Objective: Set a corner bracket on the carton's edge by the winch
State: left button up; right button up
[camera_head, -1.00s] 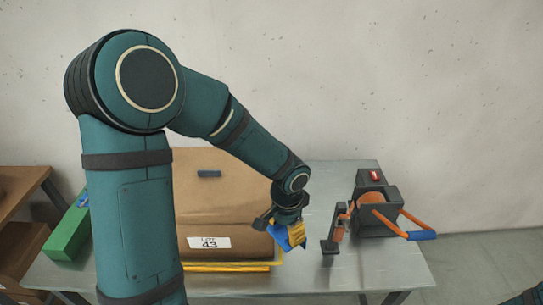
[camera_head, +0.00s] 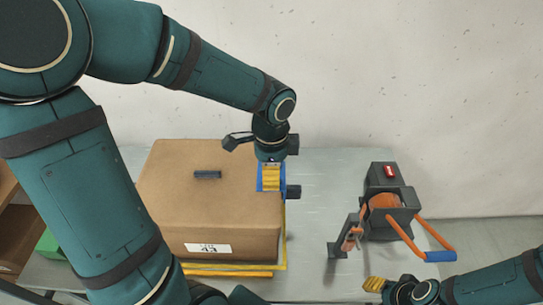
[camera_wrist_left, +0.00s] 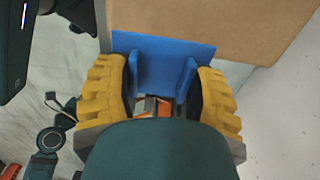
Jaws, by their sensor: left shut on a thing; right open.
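The brown carton (camera_head: 170,205) stands on the table with a white "43" label on its front. My left gripper (camera_head: 270,180) is over the carton's right top edge, the side facing the winch. It is shut on a blue corner bracket (camera_head: 260,172), which also shows between the yellow finger pads in the left wrist view (camera_wrist_left: 160,52). The bracket is at the carton's edge; whether it touches cannot be told. The winch (camera_head: 388,203), a black frame with an orange drum, stands to the right. My right gripper (camera_head: 376,285) is open and low at the front right.
Yellow strips (camera_head: 228,272) lie under the carton's front, and a yellow line runs along its right side. A black upright post with an orange part (camera_head: 345,240) stands beside the winch. Bare table (camera_head: 312,190) lies between carton and winch.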

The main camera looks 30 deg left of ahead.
aim_at(271, 201)
pick_arm(q)
jog(key=shift+s+d+f+b, duration=0.15)
jog(key=shift+s+f+b, duration=0.05)
jog(key=shift+f+b, duration=0.95)
jog(key=shift+f, duration=0.1)
notch_tip(271, 201, down, 3)
jog(key=b, duration=0.2)
jog(key=shift+b, duration=0.3)
jog(key=shift+f+b, duration=1.25)
jog(key=shift+f, duration=0.45)
jog(key=shift+f, duration=0.4)
jog(key=o, duration=1.4)
jog(key=shift+c, duration=0.2)
